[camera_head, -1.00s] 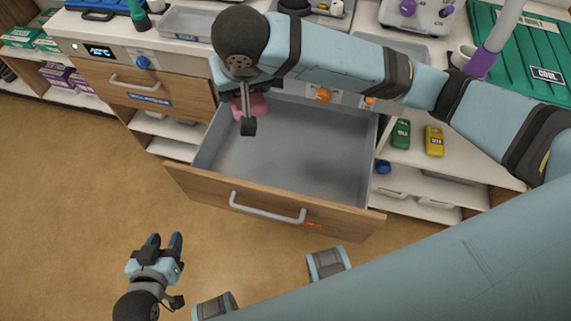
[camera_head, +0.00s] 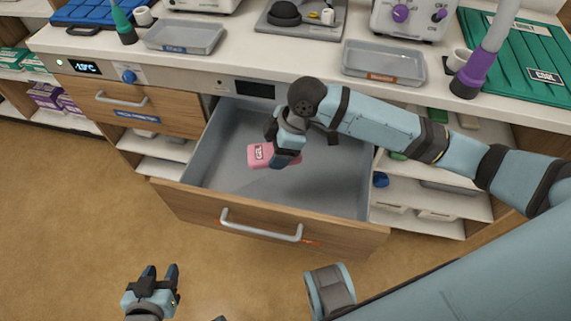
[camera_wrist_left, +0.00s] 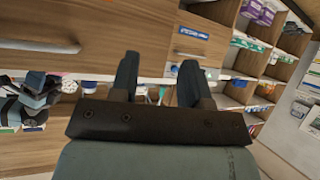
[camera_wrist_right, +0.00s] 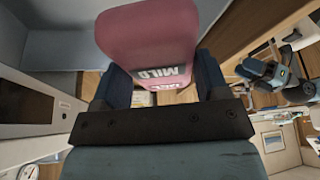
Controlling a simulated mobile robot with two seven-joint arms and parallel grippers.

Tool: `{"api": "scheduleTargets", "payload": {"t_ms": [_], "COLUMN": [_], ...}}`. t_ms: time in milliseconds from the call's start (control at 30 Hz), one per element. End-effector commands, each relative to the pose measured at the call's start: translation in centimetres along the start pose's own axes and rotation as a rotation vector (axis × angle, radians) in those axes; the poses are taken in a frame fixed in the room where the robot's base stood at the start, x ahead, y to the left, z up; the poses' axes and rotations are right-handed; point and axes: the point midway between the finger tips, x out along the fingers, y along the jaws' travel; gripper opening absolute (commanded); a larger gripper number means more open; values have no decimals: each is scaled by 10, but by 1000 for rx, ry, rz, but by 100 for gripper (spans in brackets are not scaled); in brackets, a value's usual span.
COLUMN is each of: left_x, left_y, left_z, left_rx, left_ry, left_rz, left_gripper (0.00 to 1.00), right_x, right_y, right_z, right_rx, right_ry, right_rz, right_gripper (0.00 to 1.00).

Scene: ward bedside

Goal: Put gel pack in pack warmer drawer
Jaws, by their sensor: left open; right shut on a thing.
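The pink gel pack (camera_head: 261,155) is held by my right gripper (camera_head: 286,158) over the open drawer (camera_head: 225,178). In the right wrist view the gel pack (camera_wrist_right: 148,40) is between the two fingers, with "MILD" printed on it. The grey-lined drawer is pulled out from the counter and looks empty. From the head view I cannot tell whether the pack touches the drawer floor. My left gripper (camera_head: 159,277) is open and empty, low in front of the drawer; its spread fingers also show in the left wrist view (camera_wrist_left: 158,82).
A closed wooden drawer (camera_head: 130,100) with a display and blue knob above it is at the left. Grey trays (camera_head: 185,37) and a green mat (camera_head: 515,60) lie on the counter. Open shelves (camera_head: 430,200) stand to the right. The floor in front is clear.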

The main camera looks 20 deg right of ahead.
Motion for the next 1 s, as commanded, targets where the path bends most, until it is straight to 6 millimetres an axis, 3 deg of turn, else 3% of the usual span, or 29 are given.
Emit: {"api": "scheduleTargets", "payload": {"t_ms": [167,600,800,1000], "left_x": [3,8,6,9], "left_y": [0,3,6,6], "left_z": [3,6,-1,4], "left_rx": [-2,-16,-19,-21], "left_ry": [4,34,52,53], "left_rz": [1,16,24,27], "left_gripper": [43,43,43,43], "right_x": [26,129,146,166], "right_y": [-1,-1,0,-1], "right_z": [13,56,63,71], "right_rx": [-24,-23,-23,-23], "right_ry": [-1,-2,-1,-2], "right_rz": [-12,-9,-8,-9], "right_gripper": [38,38,38,38]}}
